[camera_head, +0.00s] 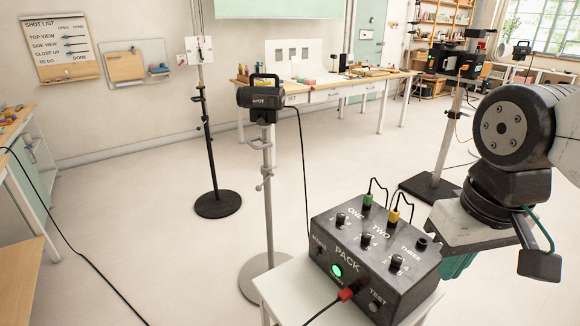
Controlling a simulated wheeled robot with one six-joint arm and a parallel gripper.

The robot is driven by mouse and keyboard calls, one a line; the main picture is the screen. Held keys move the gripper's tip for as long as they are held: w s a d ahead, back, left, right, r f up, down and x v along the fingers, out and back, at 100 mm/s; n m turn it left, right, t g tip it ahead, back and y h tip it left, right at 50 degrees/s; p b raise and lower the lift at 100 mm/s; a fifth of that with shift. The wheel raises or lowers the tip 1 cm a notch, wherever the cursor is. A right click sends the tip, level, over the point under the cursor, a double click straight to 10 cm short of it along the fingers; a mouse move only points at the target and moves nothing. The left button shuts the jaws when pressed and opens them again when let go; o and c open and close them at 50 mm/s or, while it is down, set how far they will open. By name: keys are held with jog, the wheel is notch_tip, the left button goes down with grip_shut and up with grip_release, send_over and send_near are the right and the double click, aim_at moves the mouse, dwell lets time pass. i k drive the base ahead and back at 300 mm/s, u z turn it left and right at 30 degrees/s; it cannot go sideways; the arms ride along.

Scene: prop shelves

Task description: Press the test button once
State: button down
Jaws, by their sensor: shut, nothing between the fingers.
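The dark box marked PACK (345,262) sits on a small white stand (283,290) at the lower middle. The test button (375,306), a small grey round cap, is at the box's near right corner beside the word TEST. A green lamp (337,270) glows on the front. My gripper (459,266) points down just right of the box, its teal fingers shut and empty. Their lower ends are partly hidden by the box. It is apart from the test button, which lies to its lower left.
A red plug (348,291) with a black cable is in the box's front. Green (367,201) and yellow (393,216) plugs with looped cables stand at its back. A lamp stand (268,190) rises behind left. Open floor lies to the left.

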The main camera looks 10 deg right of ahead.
aim_at(372, 307)
jog(key=z, duration=3.4)
jog(key=k, duration=1.85)
jog(key=u, duration=1.3)
jog(key=i, duration=0.5)
jog(key=z, duration=0.05)
